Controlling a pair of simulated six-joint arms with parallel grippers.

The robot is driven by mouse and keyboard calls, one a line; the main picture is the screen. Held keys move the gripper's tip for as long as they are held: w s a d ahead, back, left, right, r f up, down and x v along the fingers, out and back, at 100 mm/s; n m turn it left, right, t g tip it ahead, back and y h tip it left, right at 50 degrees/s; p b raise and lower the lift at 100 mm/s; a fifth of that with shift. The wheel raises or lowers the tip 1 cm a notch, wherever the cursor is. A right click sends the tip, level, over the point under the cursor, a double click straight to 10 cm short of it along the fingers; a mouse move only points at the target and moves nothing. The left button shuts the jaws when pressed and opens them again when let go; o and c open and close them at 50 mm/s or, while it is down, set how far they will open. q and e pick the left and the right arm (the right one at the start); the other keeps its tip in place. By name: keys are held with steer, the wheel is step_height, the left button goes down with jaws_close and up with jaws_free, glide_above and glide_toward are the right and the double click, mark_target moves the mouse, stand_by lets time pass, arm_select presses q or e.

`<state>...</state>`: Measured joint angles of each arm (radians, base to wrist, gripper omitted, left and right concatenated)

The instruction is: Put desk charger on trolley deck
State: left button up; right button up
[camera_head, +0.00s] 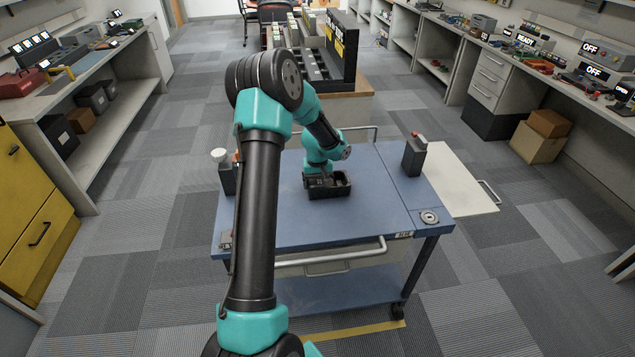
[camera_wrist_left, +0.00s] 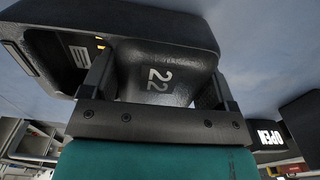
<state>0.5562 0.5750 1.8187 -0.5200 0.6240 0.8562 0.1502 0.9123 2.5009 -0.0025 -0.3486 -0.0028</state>
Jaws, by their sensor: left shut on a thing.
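The desk charger (camera_head: 328,191) is a small black box with an open pocket, standing on or just over the blue trolley deck (camera_head: 375,215), near its middle; I cannot tell if it touches. My left gripper (camera_head: 325,174) reaches down onto it from behind and is shut on it. My right gripper is not in view.
A dark radio-like unit with a red top (camera_head: 415,155) stands at the deck's right. Another dark item with a white top (camera_head: 222,165) stands at its left, partly behind my arm. A round fitting (camera_head: 429,217) is at the front right corner. The deck's front is clear.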

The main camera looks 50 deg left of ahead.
arm_select(q)
steer(key=shift+f, duration=0.1)
steer(key=o, duration=1)
step_height(320, 180, up, 12)
steer(key=shift+r, duration=0.15)
stand_by(0.5)
